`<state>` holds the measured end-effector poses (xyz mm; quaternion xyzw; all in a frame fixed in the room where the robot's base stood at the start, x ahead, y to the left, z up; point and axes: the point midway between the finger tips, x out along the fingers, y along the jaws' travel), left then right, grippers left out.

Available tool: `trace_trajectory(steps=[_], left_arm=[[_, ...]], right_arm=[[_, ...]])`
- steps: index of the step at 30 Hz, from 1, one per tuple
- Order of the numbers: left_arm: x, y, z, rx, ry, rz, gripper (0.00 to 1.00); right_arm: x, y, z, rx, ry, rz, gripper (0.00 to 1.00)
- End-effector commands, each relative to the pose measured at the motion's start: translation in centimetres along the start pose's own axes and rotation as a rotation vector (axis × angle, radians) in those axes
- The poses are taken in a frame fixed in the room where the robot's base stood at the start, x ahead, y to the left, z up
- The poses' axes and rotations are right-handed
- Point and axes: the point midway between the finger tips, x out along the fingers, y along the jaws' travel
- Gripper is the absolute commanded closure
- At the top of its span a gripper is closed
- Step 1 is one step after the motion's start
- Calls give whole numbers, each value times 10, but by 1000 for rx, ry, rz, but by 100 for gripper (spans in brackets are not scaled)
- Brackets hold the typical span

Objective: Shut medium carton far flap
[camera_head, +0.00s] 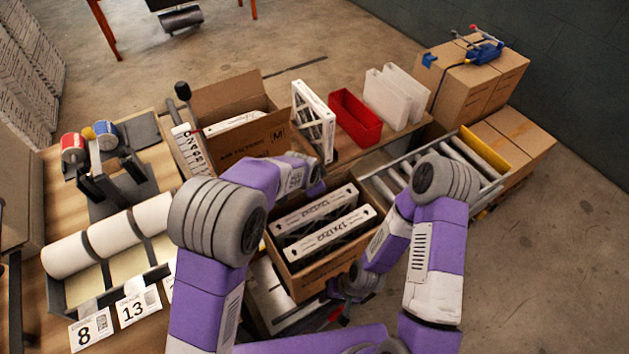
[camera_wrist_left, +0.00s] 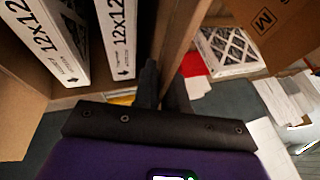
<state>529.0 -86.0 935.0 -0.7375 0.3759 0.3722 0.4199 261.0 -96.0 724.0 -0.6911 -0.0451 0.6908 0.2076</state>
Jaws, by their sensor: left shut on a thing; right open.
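A carton marked M (camera_head: 255,140) stands open at the back left with a white filter in it; a brown flap (camera_head: 225,97) stands up at its far side. A nearer open carton (camera_head: 312,278) holds two white-edged filters (camera_head: 328,233); I see no size letter on it. My left gripper (camera_wrist_left: 163,85) is at this nearer carton's far edge, shut on its upright cardboard panel (camera_wrist_left: 178,35); I cannot tell whether that is wall or flap. My right gripper (camera_head: 352,285) is open beside the nearer carton's right side, its fingers partly hidden by the arm.
A white pleated filter (camera_head: 314,120), a red bin (camera_head: 355,118) and white bins (camera_head: 397,95) stand behind. A roller conveyor (camera_head: 390,180) runs at the right. Paper rolls (camera_head: 110,232) and a tape stand (camera_head: 100,150) occupy the left bench.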

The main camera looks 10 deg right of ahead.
Motion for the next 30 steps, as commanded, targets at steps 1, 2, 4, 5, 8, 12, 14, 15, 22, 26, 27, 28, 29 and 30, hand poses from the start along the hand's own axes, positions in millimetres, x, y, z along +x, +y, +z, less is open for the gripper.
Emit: trace_trajectory(steps=[1,2,4,5,8,12,14,15,22,26,27,28,29,30], left_arm=[[5,13,4,1,-17,28,100],[5,13,4,1,-17,28,100],[5,13,3,1,-16,27,81],[5,12,4,2,-16,26,77],[4,10,3,1,-14,22,70],[3,8,3,1,-12,17,70],[1,7,3,1,-11,16,70],[-1,7,2,2,-10,16,70],[-38,6,0,2,-8,16,70],[-57,7,0,3,-10,18,70],[-62,8,0,3,-10,19,70],[-65,8,0,2,-11,20,70],[-67,8,1,3,-11,20,70],[-70,8,1,3,-12,20,70]], right_arm=[[0,0,0,0,0,0,57],[0,0,0,0,0,0,57],[0,0,0,0,0,0,57],[0,0,0,0,0,0,57],[0,0,0,0,0,0,57],[0,0,0,0,0,0,57],[0,0,0,0,0,0,57],[0,0,0,0,0,0,57],[-6,-2,0,0,0,0,57],[-8,-3,0,0,0,0,57],[-8,-3,0,0,0,0,57],[-9,-3,0,0,0,0,57],[-9,-3,0,0,0,0,57],[-9,-4,0,0,0,0,57]])
